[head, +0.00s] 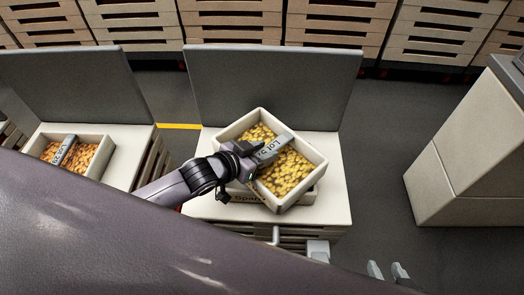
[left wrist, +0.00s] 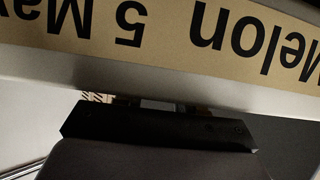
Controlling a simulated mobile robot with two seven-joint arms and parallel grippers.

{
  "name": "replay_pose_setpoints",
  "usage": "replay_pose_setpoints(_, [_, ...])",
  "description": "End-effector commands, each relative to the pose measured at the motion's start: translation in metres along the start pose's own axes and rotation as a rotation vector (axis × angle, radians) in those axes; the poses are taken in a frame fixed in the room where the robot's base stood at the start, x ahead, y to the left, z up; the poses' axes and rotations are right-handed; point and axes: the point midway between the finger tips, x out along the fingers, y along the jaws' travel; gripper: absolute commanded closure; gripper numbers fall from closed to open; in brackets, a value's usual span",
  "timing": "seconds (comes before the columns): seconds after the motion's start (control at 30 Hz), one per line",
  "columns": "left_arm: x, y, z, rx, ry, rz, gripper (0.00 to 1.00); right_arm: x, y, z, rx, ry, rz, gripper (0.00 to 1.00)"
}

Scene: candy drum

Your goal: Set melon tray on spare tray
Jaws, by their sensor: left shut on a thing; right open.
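The melon tray (head: 318,181), a pale box of yellow candies, is in the middle of the head view. It is turned askew over the spare tray (head: 246,197). My left gripper (head: 252,150) is shut on the melon tray near its grey "Lot" bar. The left wrist view shows the tan label reading "Melon" and "5 May" (left wrist: 170,25) close up. The spare tray is mostly hidden underneath; its dark lettering shows at the front. I cannot tell whether the two trays touch. My right gripper (head: 387,271) is open and empty at the bottom, low and right of the trays.
The trays are over a white-topped stand (head: 335,205) with a grey back panel (head: 275,85). A similar stand at left holds a tray of orange candies (head: 103,162). A beige cabinet (head: 465,160) stands at right. Stacked crates line the back. Grey floor lies between.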

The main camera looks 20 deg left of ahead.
Motion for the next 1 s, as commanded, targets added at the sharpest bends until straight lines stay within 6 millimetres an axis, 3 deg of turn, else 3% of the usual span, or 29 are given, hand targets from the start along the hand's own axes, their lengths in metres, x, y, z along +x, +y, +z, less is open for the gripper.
replay_pose_setpoints(0.1, [0.001,0.000,0.000,0.000,0.007,0.000,1.00,0.001,0.000,0.001,0.001,0.001,0.000,0.53])
replay_pose_setpoints(0.13, [0.001,0.000,0.002,0.000,0.000,0.000,0.52,0.001,0.000,0.000,0.001,0.001,0.000,0.53])
replay_pose_setpoints(0.2, [0.001,0.000,0.002,0.000,0.000,0.000,0.36,0.001,0.000,0.001,0.001,0.001,0.000,0.53])
replay_pose_setpoints(0.57, [-0.002,0.000,-0.001,0.000,-0.001,-0.001,0.36,0.001,-0.001,0.002,0.005,-0.004,0.000,0.53])
replay_pose_setpoints(0.73, [-0.022,0.000,0.000,0.000,-0.003,-0.001,0.36,-0.001,-0.001,-0.001,0.006,-0.003,0.001,0.53])
replay_pose_setpoints(1.0, [-0.070,0.000,0.000,0.000,-0.004,-0.001,0.36,-0.006,0.000,-0.006,0.002,0.002,0.006,0.53])
